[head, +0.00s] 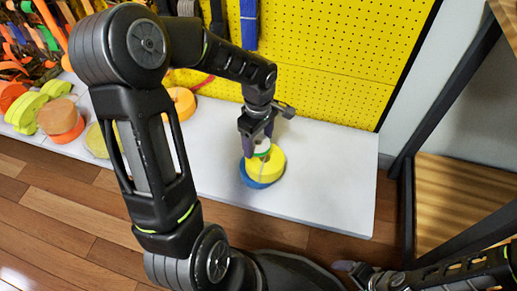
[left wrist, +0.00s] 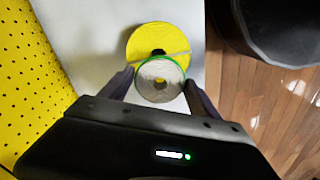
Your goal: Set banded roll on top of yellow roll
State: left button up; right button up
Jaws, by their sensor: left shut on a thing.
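The banded roll, pale grey-white with a green rim, is held between the fingers of my left gripper (head: 257,140). In the left wrist view the banded roll (left wrist: 158,70) sits between the two dark fingers and covers the near part of the yellow roll (left wrist: 158,36). In the head view the yellow roll (head: 274,165) lies flat on the white shelf, with a blue roll under it. The banded roll (head: 263,149) is over its far-left part; I cannot tell whether they touch. My right gripper (head: 350,269) is low at the right; its fingers are unclear.
The white shelf (head: 330,180) is clear to the right of the stack. A yellow pegboard (head: 330,50) with hanging straps (head: 249,22) rises behind. Orange and green rolls (head: 60,116) stand at the left. A dark-framed rack (head: 408,205) is at the right.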

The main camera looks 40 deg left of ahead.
aim_at(258, 142)
pick_arm(q)
notch_tip(258, 142, down, 4)
jog(key=shift+f+b, duration=0.1)
jog(key=shift+b, duration=0.5)
jog(key=shift+f, duration=0.2)
jog(key=o, duration=0.8)
jog(key=shift+r, duration=0.1)
jog(key=shift+r, duration=0.1)
jog(key=shift+r, duration=0.2)
notch_tip(258, 142, up, 12)
jog(key=p, duration=0.4)
jog(key=shift+f, duration=0.15)
